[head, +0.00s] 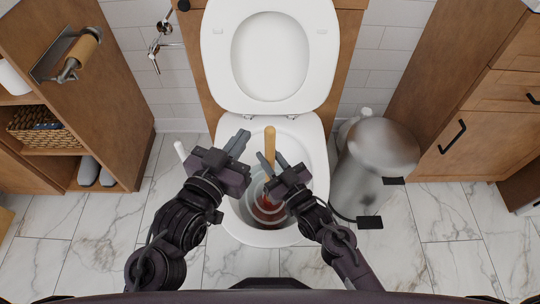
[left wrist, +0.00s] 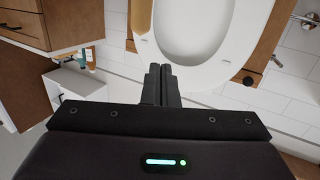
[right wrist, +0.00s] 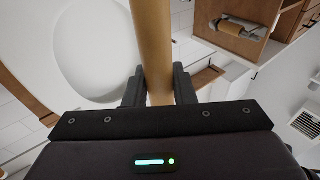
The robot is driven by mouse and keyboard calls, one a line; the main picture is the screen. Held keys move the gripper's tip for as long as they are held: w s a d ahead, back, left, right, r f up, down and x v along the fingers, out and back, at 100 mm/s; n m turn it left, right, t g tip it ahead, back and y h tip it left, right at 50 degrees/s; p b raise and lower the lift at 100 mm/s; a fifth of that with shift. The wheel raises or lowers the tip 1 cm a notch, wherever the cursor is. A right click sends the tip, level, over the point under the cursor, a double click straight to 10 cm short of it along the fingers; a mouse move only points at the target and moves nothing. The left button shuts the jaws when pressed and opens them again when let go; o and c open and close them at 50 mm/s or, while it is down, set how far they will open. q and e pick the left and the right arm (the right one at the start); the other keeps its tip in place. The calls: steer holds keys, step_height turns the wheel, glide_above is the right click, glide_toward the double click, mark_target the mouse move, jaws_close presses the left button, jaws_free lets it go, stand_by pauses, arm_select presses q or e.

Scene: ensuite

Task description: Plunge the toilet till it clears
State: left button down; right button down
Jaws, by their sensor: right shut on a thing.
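The white toilet (head: 318,178) stands in the middle of the head view with its seat and lid (head: 217,60) raised. A plunger with a wooden handle (head: 269,140) stands in the bowl. Its reddish cup (head: 268,210) is low in the bowl among pale rings, partly hidden by my right arm. My right gripper (head: 268,170) is shut on the handle, which also shows between its fingers in the right wrist view (right wrist: 152,45). My left gripper (head: 240,145) is over the left side of the bowl, its fingers together and empty in the left wrist view (left wrist: 161,84).
A steel pedal bin (head: 372,165) stands close to the toilet's right. A wooden shelf unit (head: 110,90) with a basket (head: 42,127) is at left, a wooden cabinet (head: 465,110) at right. Marble floor is clear in front.

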steer(key=shift+r+p, duration=0.5)
steer(key=shift+f+b, duration=0.3)
steer(key=shift+f, duration=0.05)
stand_by(0.3)
steer(key=shift+f, duration=0.45)
steer(key=shift+r, duration=0.2)
steer(key=shift+r+p, duration=0.6)
steer(key=shift+p, duration=0.1)
